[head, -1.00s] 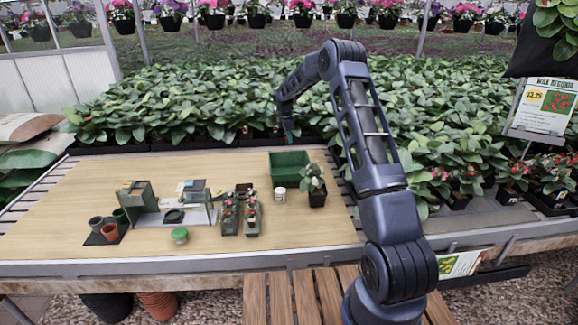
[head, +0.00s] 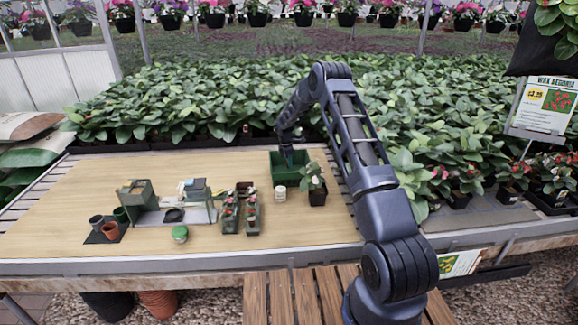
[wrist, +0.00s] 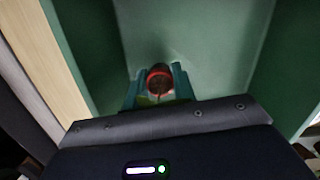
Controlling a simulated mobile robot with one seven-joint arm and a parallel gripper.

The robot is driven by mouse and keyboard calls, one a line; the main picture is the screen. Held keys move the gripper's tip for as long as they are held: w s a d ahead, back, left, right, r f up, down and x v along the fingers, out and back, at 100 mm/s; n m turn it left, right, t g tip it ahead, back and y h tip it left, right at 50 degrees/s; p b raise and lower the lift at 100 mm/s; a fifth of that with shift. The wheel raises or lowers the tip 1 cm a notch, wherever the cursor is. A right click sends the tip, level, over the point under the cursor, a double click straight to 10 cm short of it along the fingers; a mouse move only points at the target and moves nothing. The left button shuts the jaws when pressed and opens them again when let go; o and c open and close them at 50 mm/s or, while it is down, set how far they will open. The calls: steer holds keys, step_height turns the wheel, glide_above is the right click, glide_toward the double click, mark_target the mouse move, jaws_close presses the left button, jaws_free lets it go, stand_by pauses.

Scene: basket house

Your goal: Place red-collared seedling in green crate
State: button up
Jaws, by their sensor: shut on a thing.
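The green crate (head: 304,179) stands near the back right of the wooden table. My gripper (head: 289,163) is lowered over the crate's left part in the head view. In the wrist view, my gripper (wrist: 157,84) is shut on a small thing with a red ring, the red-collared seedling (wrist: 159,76). The crate's green walls (wrist: 88,50) surround it, and the pale crate floor (wrist: 195,40) shows beyond it. I cannot tell whether the seedling touches the floor. In the head view the seedling is too small to make out.
A white cup (head: 279,193) and a potted plant (head: 316,188) stand just in front of the crate. Planters with seedlings (head: 240,210), a grey-green stand (head: 160,208) and a green-lidded tub (head: 180,233) lie to the left. Dense leafy plants line the back.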

steer(key=shift+f, duration=0.9)
steer(key=shift+f, duration=0.15)
steer(key=o, duration=0.9)
steer(key=shift+o, duration=0.2)
